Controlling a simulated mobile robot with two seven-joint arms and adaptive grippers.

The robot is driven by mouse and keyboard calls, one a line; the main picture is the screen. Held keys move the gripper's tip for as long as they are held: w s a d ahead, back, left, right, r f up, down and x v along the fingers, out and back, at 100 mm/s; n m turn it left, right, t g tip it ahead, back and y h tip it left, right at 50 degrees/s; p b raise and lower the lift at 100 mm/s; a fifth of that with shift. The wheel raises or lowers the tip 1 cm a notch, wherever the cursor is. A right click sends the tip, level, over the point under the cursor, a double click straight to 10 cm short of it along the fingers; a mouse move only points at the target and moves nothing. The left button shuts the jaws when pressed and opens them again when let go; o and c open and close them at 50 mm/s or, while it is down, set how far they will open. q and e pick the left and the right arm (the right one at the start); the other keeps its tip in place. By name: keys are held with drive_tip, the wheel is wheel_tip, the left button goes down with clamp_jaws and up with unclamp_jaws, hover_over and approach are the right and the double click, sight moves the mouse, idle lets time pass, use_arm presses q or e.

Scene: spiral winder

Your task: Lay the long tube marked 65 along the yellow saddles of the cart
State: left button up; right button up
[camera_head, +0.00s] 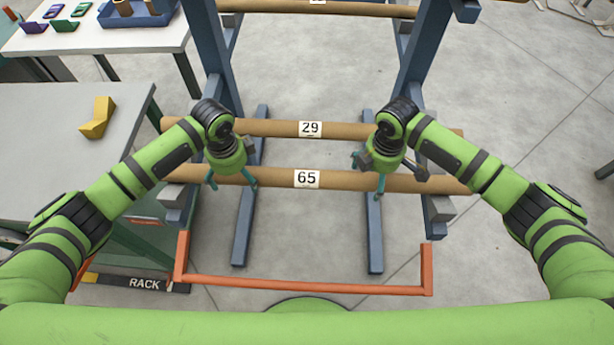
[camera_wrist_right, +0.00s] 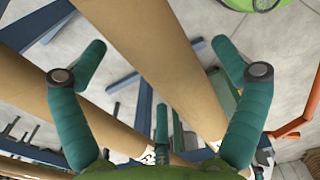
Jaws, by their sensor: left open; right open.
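The long brown tube marked 65 (camera_head: 307,179) lies level across the blue rack, nearest me. My left gripper (camera_head: 232,183) is open over its left part, with fingers at the tube. My right gripper (camera_head: 372,176) is open at its right part. In the right wrist view a brown tube (camera_wrist_right: 150,50), apparently this one, runs between the open teal fingers of my right gripper (camera_wrist_right: 160,62); contact cannot be told. A yellow V-shaped block (camera_head: 98,118) sits on the grey table at left. I cannot make out the cart's yellow saddles as a set.
Tube 29 (camera_head: 310,129) lies just behind tube 65, and another tube (camera_head: 318,8) is farther back. Blue rack posts (camera_head: 424,50) stand at both sides. An orange-red bar (camera_head: 300,285) crosses in front of me. A white table (camera_head: 110,40) holds small parts. Floor at right is mostly clear.

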use_arm(q)
drive_tip(key=c, duration=1.5)
use_arm(e)
drive_tip(key=c, duration=1.5)
use_arm(q)
drive_tip(key=shift+r, duration=0.15)
use_arm(e)
drive_tip(key=shift+o, duration=0.2)
drive_tip(key=shift+r, duration=0.1)
